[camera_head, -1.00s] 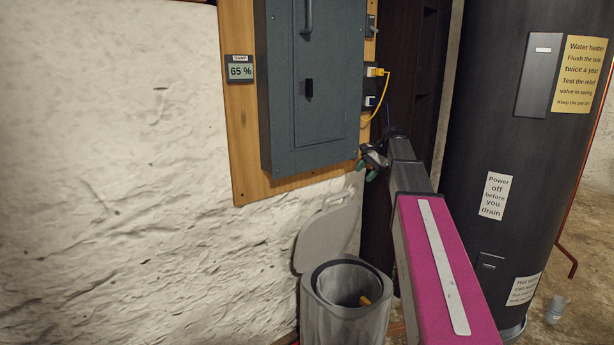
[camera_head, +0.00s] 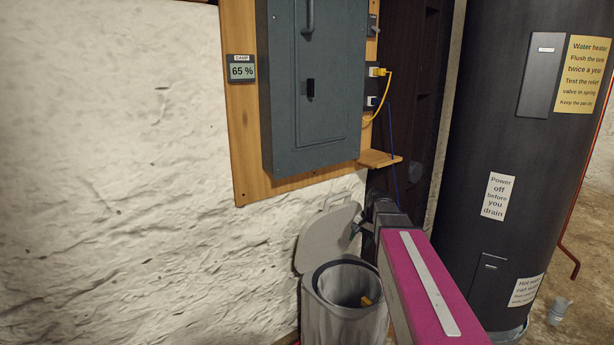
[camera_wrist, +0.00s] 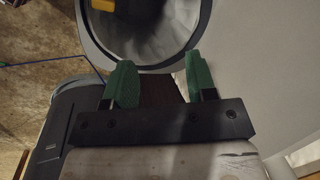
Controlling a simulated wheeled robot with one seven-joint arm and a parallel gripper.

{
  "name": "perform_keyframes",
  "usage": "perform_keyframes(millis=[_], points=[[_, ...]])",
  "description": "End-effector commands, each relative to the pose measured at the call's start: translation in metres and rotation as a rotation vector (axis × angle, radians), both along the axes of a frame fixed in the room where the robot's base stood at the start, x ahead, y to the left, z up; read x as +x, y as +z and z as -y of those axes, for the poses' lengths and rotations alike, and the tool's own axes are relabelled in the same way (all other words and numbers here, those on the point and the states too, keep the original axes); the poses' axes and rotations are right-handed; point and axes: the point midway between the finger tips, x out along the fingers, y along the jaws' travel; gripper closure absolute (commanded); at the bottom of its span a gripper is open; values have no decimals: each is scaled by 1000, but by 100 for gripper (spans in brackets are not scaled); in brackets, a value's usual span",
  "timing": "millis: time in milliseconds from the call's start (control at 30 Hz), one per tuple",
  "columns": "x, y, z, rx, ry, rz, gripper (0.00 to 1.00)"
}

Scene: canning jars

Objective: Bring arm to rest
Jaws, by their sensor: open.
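My gripper (camera_wrist: 158,82) shows in the wrist view with its two green-padded fingers apart and nothing between them. The open mouth of the grey bin (camera_wrist: 150,55) lies beyond the fingertips in that view. In the head view my arm reaches forward from the lower right, and its far end is low, beside the raised lid of the bin (camera_head: 318,318). The gripper's fingers are small and dark there, and I cannot make them out clearly.
A grey electrical panel (camera_head: 285,100) on a wooden board hangs above the bin. A small wooden shelf (camera_head: 380,159) juts out below the outlets, with a yellow cord (camera_head: 388,95) nearby. A dark water heater (camera_head: 470,150) stands at the right. A yellow item (camera_head: 366,301) lies in the bin.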

Motion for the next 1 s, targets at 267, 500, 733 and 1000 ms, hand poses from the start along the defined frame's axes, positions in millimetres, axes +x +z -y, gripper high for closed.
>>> perform_keyframes(millis=[267, 500, 733, 1000], points=[[-99, -87, -8, -169, 244, 25, 48], [-156, -127, -7, -272, 427, 37, 48], [-168, -137, -7, -300, 482, 41, 48], [-168, -137, -7, -299, 480, 40, 48]])
